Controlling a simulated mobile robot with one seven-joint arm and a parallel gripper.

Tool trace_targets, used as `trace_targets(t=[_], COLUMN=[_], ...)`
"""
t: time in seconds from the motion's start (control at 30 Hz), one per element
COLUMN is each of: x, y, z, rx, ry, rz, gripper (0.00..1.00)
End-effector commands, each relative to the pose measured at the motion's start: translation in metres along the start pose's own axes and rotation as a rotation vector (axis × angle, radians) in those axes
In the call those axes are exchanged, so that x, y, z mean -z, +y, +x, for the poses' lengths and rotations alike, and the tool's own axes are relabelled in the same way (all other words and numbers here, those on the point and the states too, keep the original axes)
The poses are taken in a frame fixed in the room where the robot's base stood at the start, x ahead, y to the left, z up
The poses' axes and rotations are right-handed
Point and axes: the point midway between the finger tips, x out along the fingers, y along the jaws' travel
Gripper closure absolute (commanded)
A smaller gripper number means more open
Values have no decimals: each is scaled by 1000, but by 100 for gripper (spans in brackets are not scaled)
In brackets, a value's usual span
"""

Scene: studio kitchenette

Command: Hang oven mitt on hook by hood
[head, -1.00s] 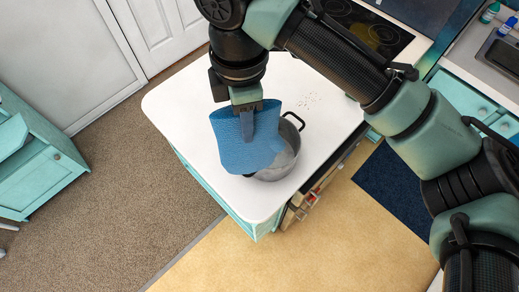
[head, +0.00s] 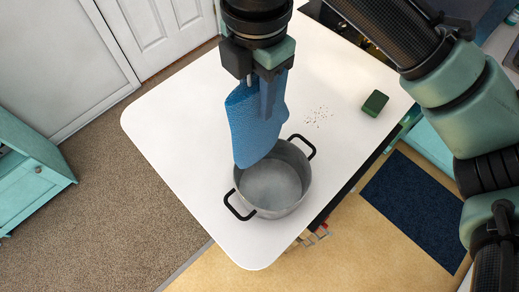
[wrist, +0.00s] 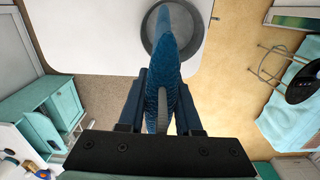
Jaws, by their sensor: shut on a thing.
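The blue oven mitt (head: 256,122) hangs down from my gripper (head: 268,76) in the head view. It is above the white counter, and its lower end overlaps the pot's far rim in the picture. In the wrist view the mitt (wrist: 157,85) sits between the two fingers of my gripper (wrist: 160,100), which are shut on it. Part of the mitt is hidden behind the gripper in the head view. No hook or hood can be made out in these frames.
A grey pot (head: 272,184) with black handles stands on the white counter (head: 180,130). A green sponge (head: 375,103) and scattered crumbs (head: 318,117) lie to its right. The counter's left part is clear. A teal cabinet (head: 28,172) stands at the left.

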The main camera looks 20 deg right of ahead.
Motion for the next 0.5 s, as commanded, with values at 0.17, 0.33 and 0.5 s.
trace_targets(t=[0.17,0.33,0.5], x=[-1,0,0], y=[0,0,0], z=[50,60,60], rx=[0,-1,-1], ry=[-1,0,0], rz=[2,1,1], gripper=[100,100,100])
